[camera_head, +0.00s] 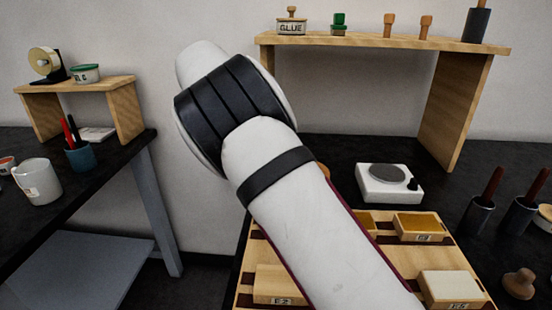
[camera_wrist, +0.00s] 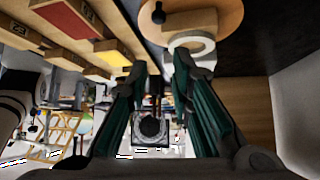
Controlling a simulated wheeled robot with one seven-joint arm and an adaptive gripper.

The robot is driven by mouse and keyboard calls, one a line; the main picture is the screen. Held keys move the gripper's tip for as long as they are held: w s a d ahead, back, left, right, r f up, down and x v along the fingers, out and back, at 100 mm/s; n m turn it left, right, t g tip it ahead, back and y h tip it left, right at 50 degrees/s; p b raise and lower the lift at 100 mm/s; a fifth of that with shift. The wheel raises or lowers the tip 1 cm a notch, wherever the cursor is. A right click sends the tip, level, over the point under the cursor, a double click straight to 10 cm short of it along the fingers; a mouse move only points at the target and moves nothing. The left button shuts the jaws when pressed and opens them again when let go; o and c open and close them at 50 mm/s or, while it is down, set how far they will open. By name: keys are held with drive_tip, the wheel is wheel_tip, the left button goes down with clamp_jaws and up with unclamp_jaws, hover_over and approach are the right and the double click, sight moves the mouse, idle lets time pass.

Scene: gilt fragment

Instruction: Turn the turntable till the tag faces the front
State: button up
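A round wooden disc (camera_wrist: 222,14), which looks like the turntable, shows at the top of the wrist view. A dark knob-like piece (camera_wrist: 157,16) is at its left edge, and a pale round piece (camera_wrist: 191,43) sits at its lower edge. I cannot make out a tag on it. My gripper (camera_wrist: 161,62) is open, with two dark green-sided fingers apart and nothing visibly held between them. The right fingertip is close to the pale piece; I cannot tell whether they touch. In the head view my arm hides my gripper and most of the disc.
A wooden tray (camera_head: 432,262) with labelled blocks lies beneath my arm. A white device with a grey round plate (camera_head: 388,184) stands behind it, below a wooden shelf (camera_head: 380,42). Dark cups with tools (camera_head: 478,217) are at right. A side table (camera_head: 100,165) with a mug is at left.

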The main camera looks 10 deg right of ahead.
drive_tip(key=shift+r, duration=2.15)
drive_tip(key=s+d+r+n+y, duration=0.25)
drive_tip(key=s+d+n, duration=0.25)
drive_tip(key=s+d, duration=0.25)
drive_tip(key=s+d+r+n+y, duration=0.2)
drive_tip(key=s+d+n+y, duration=0.25)
drive_tip(key=s+d, duration=0.35)
drive_tip(key=s+a+f+n+t, duration=0.15)
drive_tip(key=s+f+n, duration=0.25)
drive_tip(key=s, duration=0.5)
drive_tip(key=s+a+f+n+t+y, duration=0.1)
drive_tip(key=s+f+n+t, duration=0.15)
drive_tip(key=s+n, duration=0.4)
drive_tip(key=s+a+f+n+t, duration=0.15)
drive_tip(key=s+f, duration=0.35)
drive_tip(key=s, duration=0.6)
wheel_tip(320, 180, up, 18)
drive_tip(key=t+p, duration=0.2)
drive_tip(key=p, duration=1.3)
drive_tip(key=shift+w+d+n, duration=0.4)
drive_tip(key=shift+d+n, duration=0.05)
